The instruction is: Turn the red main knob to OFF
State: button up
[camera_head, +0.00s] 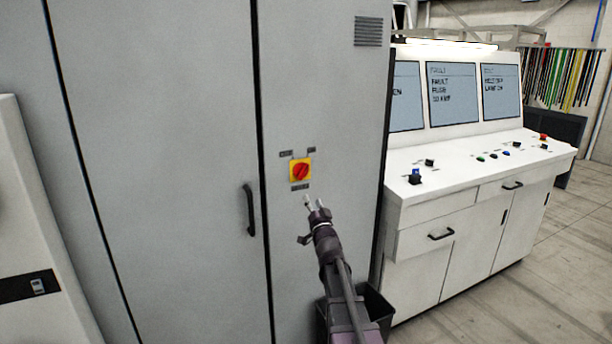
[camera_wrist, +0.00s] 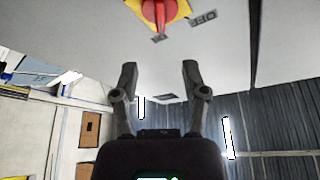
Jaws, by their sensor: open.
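The red main knob (camera_head: 300,171) sits on a yellow square plate on the grey cabinet door, with small dark labels around it. In the head view its handle looks slanted. In the wrist view the red knob (camera_wrist: 158,10) is at the top edge and partly cut off, with a label reading OFF (camera_wrist: 203,19) beside the plate. My gripper (camera_head: 314,203) is just below the knob in the head view. In the wrist view its two fingers (camera_wrist: 159,68) stand apart with nothing between them. The fingers are apart from the knob.
The grey cabinet (camera_head: 165,120) has a black door handle (camera_head: 249,210) left of the knob. A white control console (camera_head: 470,190) with screens and buttons stands to the right. A dark bin (camera_head: 377,303) is on the floor beside my arm. Open floor lies at the far right.

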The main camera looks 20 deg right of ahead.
aim_at(303, 174)
jog(key=p+x, duration=0.4)
jog(key=x, duration=0.9)
jog(key=shift+w+r+p, duration=0.15)
jog(key=shift+w+p, duration=0.15)
jog(key=shift+w, duration=0.1)
